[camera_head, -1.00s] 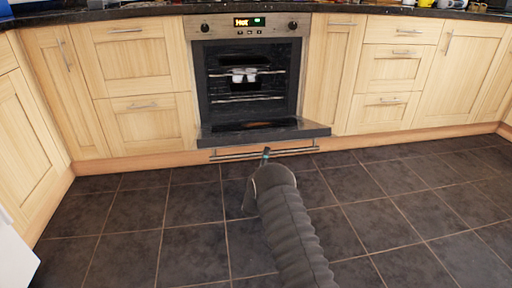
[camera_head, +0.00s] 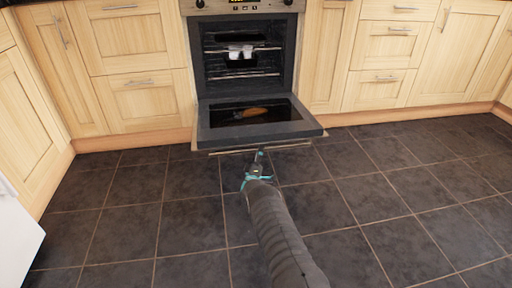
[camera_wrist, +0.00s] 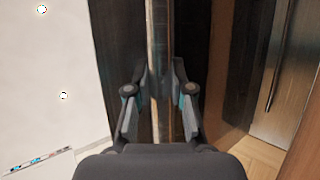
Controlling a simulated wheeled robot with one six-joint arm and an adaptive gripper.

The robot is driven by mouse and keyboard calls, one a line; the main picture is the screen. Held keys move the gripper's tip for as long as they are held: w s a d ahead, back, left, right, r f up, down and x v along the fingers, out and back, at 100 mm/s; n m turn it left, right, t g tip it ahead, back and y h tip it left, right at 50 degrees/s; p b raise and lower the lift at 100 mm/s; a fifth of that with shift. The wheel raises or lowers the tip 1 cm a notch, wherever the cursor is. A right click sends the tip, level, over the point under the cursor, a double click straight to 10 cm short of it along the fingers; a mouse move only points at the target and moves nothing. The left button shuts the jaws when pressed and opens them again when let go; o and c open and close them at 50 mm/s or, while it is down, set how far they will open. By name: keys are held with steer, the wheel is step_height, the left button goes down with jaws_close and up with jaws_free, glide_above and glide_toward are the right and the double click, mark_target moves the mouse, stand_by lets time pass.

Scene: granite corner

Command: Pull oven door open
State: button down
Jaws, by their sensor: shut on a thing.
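The oven (camera_head: 294,70) is built in under the counter, with its cavity open and wire racks inside. Its door (camera_head: 217,131) is folded down on its bottom hinge and lies close to level, with its inner glass facing up. The door handle (camera_head: 290,146) is a thin bar along the door's front edge. My gripper (camera_head: 260,158) is at the middle of this edge. In the wrist view my gripper (camera_wrist: 160,88) is shut on the handle bar (camera_wrist: 159,30), which runs between the fingers. The exact finger contact is partly hidden.
Light wood cabinets and drawers (camera_head: 145,103) flank the oven on both sides. Dark floor tiles (camera_head: 400,240) in front are clear. A white surface (camera_head: 15,240) stands at the lower left. A small pale item (camera_head: 240,52) is on an oven rack.

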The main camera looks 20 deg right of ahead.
steer(key=shift+w+f, duration=0.15)
stand_by(0.4)
steer(key=c, duration=1)
jaws_free()
steer(key=shift+d, duration=0.1)
steer(key=shift+f, duration=0.1)
steer(key=v, duration=0.7)
steer(key=shift+f, duration=0.15)
